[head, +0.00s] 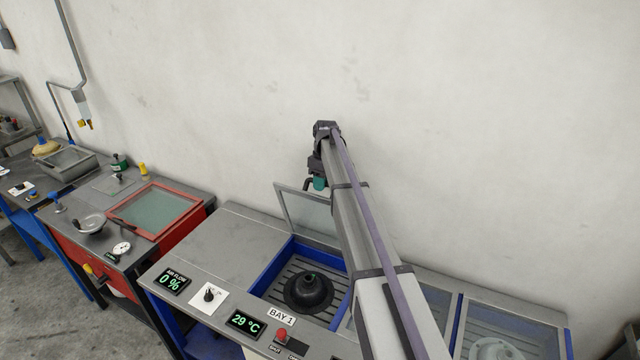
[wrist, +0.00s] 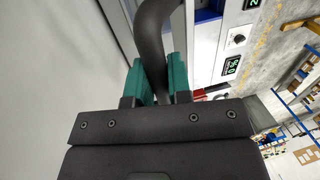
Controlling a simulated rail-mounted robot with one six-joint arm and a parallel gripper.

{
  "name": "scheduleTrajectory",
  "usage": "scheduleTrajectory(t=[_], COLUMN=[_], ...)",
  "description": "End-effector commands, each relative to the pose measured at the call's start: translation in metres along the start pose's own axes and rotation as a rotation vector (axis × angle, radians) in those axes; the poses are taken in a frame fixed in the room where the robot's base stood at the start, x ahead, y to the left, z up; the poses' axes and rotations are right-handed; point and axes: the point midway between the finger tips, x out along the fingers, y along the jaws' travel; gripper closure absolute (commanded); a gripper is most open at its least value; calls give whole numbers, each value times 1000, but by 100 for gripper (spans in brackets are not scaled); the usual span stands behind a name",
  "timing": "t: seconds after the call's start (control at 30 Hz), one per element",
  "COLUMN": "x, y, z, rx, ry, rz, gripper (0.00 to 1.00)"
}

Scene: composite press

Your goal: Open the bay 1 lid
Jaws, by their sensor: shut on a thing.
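The bay 1 lid (head: 303,210) is a grey-framed clear panel. In the head view it stands raised, steeply tilted at the back of the open bay. My gripper (head: 319,183) is at the lid's upper edge, with my arm hiding the lid's right part. In the wrist view my gripper (wrist: 157,72) has its teal fingers shut on the dark curved lid handle (wrist: 151,35). The bay 1 label (head: 282,317) is on the front panel below the bay.
A black dome-shaped part (head: 309,292) with a green top sits on the slatted floor of the blue-walled bay. A temperature display (head: 245,322) and a red button (head: 282,335) are at the front. A wall rises behind the lid. Another lidded bay (head: 512,322) is at right.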

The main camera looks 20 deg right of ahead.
Motion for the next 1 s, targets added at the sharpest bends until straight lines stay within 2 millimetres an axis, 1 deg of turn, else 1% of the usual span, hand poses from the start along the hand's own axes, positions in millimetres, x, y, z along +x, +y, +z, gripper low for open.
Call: scheduleTrajectory(t=[0.03, 0.27, 0.47, 0.57, 0.67, 0.77, 0.9, 1.0], x=[1, 0, 0, -4, -18, -40, -78, -99], y=[0, -1, -1, -1, -2, -3, -3, -3], z=[-1, -1, -1, 0, 0, 0, 0, 0], rx=[-1, -1, -1, -1, -1, -1, -1, -1], ry=[1, 1, 0, 0, 0, 1, 1, 1], rz=[1, -1, -1, -1, -1, -1, -1, -1], gripper=[78, 56, 56, 56, 56, 56, 56, 56])
